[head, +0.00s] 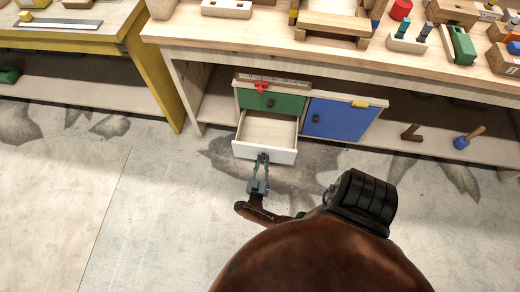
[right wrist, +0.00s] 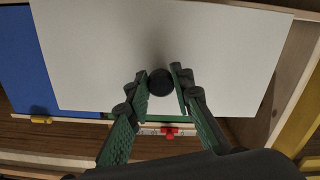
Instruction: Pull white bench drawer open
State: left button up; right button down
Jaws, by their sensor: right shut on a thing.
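The white bench drawer (head: 265,150) is pulled out below the green drawer (head: 285,104), and its bare wooden inside shows in the head view. Its white front (right wrist: 160,35) fills the upper part of the right wrist view. My right gripper (head: 262,158) is at the drawer front, with its fingers on either side of the dark round knob (right wrist: 161,82) and shut on it. The knob is mostly hidden by the fingers in the head view. My left gripper is not in view.
A blue cabinet door (head: 338,119) is right of the drawers. A workbench top (head: 240,35) with wooden toys lies above. The floor before the drawer is clear except for my arm.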

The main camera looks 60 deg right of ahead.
jog(key=shift+s+d, duration=0.15)
jog(key=shift+s, duration=0.05)
jog(key=c, duration=2)
grip_release()
jog(key=o, duration=0.3)
jog(key=shift+w, duration=0.1)
jog(key=shift+w, duration=0.1)
